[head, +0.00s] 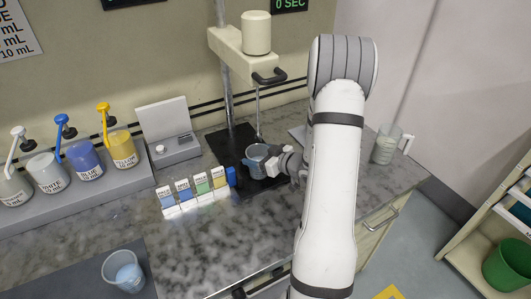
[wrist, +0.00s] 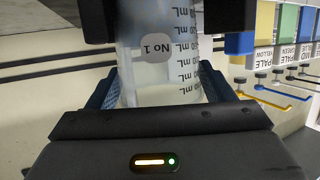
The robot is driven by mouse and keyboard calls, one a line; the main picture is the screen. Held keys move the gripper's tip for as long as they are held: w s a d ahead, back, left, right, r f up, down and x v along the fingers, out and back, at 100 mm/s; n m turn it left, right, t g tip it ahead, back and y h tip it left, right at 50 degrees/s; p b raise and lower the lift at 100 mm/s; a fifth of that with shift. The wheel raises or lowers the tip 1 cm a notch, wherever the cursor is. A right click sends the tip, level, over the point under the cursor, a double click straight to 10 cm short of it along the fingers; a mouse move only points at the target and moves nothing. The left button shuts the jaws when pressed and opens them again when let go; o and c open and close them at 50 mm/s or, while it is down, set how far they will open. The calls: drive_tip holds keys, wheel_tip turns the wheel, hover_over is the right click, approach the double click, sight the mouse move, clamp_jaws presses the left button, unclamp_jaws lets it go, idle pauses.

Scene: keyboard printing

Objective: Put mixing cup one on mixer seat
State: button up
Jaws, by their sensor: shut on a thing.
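Mixing cup one (head: 257,161) is a clear cup at the black mixer base in the head view. In the wrist view the cup (wrist: 160,72) shows a "No 1" label and mL marks, both upside down, with pale content at one end. My gripper (head: 272,163) comes from the right and is shut around the cup; its fingers flank the cup in the wrist view. The mixer seat (head: 228,140) is the black plate under the mixer head (head: 240,58). The cup is at the plate, below the mixer's thin rod (head: 258,110). I cannot tell if it touches the plate.
Color cards (head: 190,193) and a small blue block (head: 231,176) stand left of the cup. Pump bottles (head: 83,158) and a scale (head: 170,145) are further left. Another cup (head: 123,272) is at front left; a handled jug (head: 386,145) stands right of my arm.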

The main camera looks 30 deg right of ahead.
drive_tip(key=shift+f, duration=0.25)
drive_tip(key=o, duration=1.2)
drive_tip(key=shift+r, duration=0.1)
